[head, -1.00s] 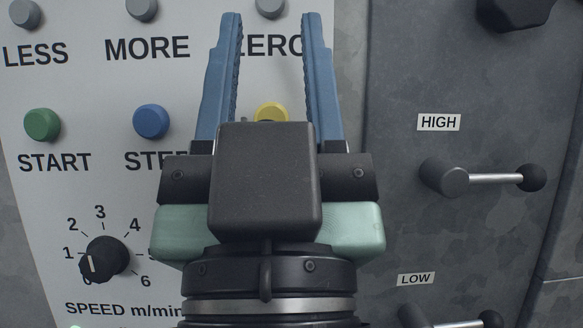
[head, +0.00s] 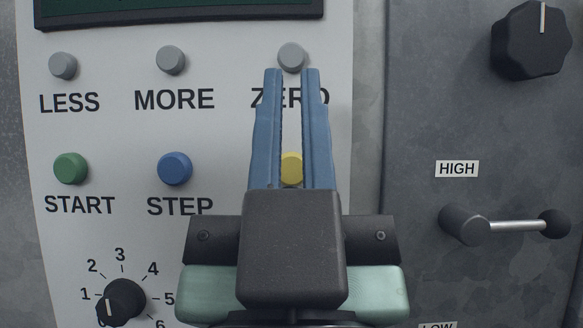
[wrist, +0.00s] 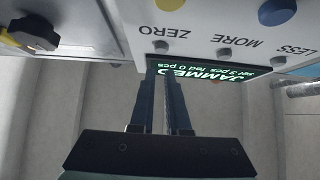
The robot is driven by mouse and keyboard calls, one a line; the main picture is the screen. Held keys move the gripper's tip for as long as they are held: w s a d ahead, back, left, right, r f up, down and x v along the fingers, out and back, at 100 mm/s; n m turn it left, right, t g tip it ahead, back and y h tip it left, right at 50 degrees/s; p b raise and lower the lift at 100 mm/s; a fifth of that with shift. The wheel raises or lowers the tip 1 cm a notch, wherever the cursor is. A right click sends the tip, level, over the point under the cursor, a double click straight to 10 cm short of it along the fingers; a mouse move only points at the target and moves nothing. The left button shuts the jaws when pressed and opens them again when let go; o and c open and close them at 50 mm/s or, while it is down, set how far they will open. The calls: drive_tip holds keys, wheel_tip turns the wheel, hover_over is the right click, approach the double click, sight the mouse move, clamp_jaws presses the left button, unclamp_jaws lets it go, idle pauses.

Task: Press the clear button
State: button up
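No label reading CLEAR shows in either view. A yellow button (head: 291,168) on the light panel shows through the gap between my fingers; any label under it is hidden behind my gripper. It also shows at the top edge of the wrist view (wrist: 168,5). My gripper (head: 292,72) points up the panel, its blue fingers overlapping the ZERO label, tips just below the grey ZERO button (head: 291,57). The fingers are close together with a narrow gap and nothing between them. In the wrist view, my gripper (wrist: 160,62) has its tips near the display; contact cannot be told.
Grey LESS (head: 63,66) and MORE (head: 171,60) buttons, a green START button (head: 71,168) and a blue STEP button (head: 174,168) lie left. The display (wrist: 205,73) reads JAMMED. A speed knob (head: 121,299) is lower left; a lever (head: 500,224) and black knob (head: 531,40) stick out right.

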clamp_jaws()
idle(0.4)
idle(0.9)
